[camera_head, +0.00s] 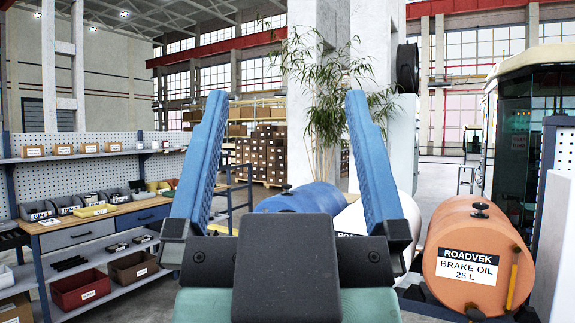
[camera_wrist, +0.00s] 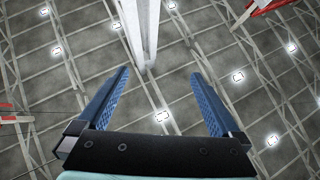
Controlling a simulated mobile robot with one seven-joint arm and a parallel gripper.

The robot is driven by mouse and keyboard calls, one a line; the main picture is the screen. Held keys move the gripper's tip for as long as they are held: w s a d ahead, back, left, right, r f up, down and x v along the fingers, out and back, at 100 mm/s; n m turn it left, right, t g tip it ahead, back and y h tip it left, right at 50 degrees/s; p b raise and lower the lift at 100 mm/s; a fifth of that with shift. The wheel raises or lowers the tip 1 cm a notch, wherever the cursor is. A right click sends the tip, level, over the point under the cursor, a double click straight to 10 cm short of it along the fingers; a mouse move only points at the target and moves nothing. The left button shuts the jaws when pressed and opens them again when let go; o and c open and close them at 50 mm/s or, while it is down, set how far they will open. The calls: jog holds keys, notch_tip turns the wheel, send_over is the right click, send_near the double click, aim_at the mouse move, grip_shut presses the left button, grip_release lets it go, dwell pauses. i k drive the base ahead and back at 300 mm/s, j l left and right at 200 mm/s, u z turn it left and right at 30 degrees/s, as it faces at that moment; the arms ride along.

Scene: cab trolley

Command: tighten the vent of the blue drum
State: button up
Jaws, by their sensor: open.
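The blue drum (camera_head: 298,198) lies on its side in the head view, beyond my gripper and partly hidden by it. A small black vent (camera_head: 286,188) stands on top of it. My gripper (camera_head: 280,105) is raised in front of the head camera with its two blue fingers wide apart and nothing between them. It also shows open and empty in the wrist view (camera_wrist: 160,80), which looks up at the ceiling. I cannot tell from here how tight the vent is.
An orange brake oil drum (camera_head: 468,245) with its own black vent (camera_head: 480,209) lies at the right. A white drum (camera_head: 395,215) lies between the two, partly hidden. At the left is a workbench (camera_head: 95,222) with bins. A plant (camera_head: 330,90) and pillar stand behind.

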aim_at(286, 187)
jog(key=i+j, duration=0.15)
jog(key=i, duration=0.4)
jog(key=i+j, duration=0.2)
jog(key=i, duration=0.3)
jog(key=i+j+u, duration=0.1)
jog(key=i, duration=0.45)
jog(key=i+j, duration=0.15)
jog(key=i, duration=0.35)
